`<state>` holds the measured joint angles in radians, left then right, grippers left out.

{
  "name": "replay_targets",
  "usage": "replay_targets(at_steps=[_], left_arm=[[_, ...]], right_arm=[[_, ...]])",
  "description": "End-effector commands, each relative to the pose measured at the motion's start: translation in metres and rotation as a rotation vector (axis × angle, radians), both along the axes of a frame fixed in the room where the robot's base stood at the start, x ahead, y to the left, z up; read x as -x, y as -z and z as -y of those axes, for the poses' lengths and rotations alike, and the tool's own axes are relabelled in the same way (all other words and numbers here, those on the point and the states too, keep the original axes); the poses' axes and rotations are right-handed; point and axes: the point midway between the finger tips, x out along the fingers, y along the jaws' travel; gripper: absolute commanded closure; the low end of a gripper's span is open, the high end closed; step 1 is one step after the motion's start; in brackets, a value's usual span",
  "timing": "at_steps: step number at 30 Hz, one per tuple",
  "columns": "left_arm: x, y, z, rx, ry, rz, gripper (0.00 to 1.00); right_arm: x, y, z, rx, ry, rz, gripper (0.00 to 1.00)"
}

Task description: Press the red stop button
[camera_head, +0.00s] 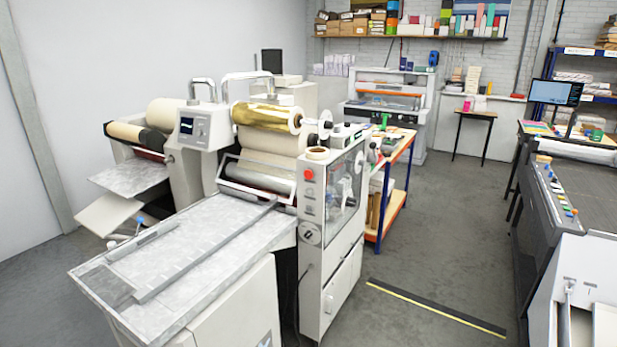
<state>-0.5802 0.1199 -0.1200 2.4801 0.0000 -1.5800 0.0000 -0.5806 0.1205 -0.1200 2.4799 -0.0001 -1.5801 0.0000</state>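The red stop button (309,174) is on the upper front panel of the white laminating machine (318,270), near the middle of the head view. Smaller pale controls sit below it on the same narrow panel. Nothing covers the button. Neither my left nor my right gripper shows in this view.
The machine's metal feed table (190,250) juts toward me at the left. An orange and blue workbench (393,190) stands behind the machine. Grey floor (430,240) is open to the right, with a yellow-edged black strip (437,308). A dark machine (540,200) borders the right.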

Motion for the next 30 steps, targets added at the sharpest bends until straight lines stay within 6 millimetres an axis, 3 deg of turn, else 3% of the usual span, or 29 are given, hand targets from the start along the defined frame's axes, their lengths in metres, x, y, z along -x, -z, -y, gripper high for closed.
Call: replay_targets(at_steps=[5,30], left_arm=[[0.0,0.0,0.0,0.0,0.0,0.0,0.99],[0.0,0.0,0.0,0.0,0.0,0.0,1.0]], right_arm=[[-0.0001,0.0,0.0,0.0,0.0,0.0,0.5],[-0.0003,-0.0002,0.0,0.0,0.0,0.001,0.5]])
